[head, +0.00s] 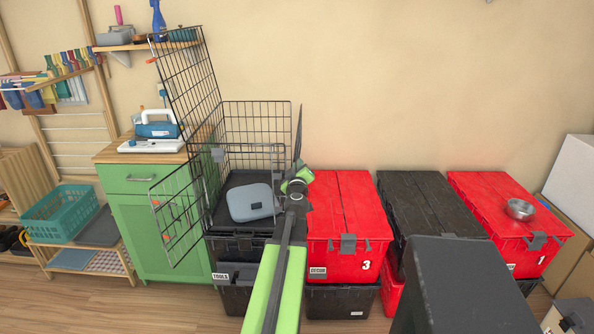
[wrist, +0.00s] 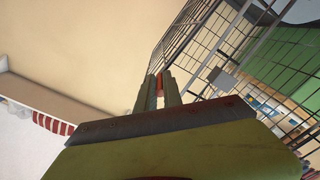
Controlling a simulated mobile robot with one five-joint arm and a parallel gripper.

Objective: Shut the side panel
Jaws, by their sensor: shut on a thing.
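A black wire cage (head: 257,102) stands on a black tote. Its right side panel (head: 299,130) shows nearly edge-on as a thin dark strip, upright; I cannot tell how far it stands from the frame. My gripper (head: 297,179) is at the low end of this strip. In the wrist view my gripper (wrist: 160,88) is shut on a small red piece beside the wire mesh (wrist: 205,50), seemingly the panel's handle. The arm hides much of the contact. Two more mesh panels, a tall upper one (head: 188,82) and a lower one (head: 175,217), stand open at the left.
A grey-blue case (head: 250,202) lies inside the cage. Red tote lids (head: 340,205) and a black one (head: 428,200) stand to the right; a metal bowl (head: 520,209) sits on the far red one. A green cabinet (head: 150,230) is close on the left.

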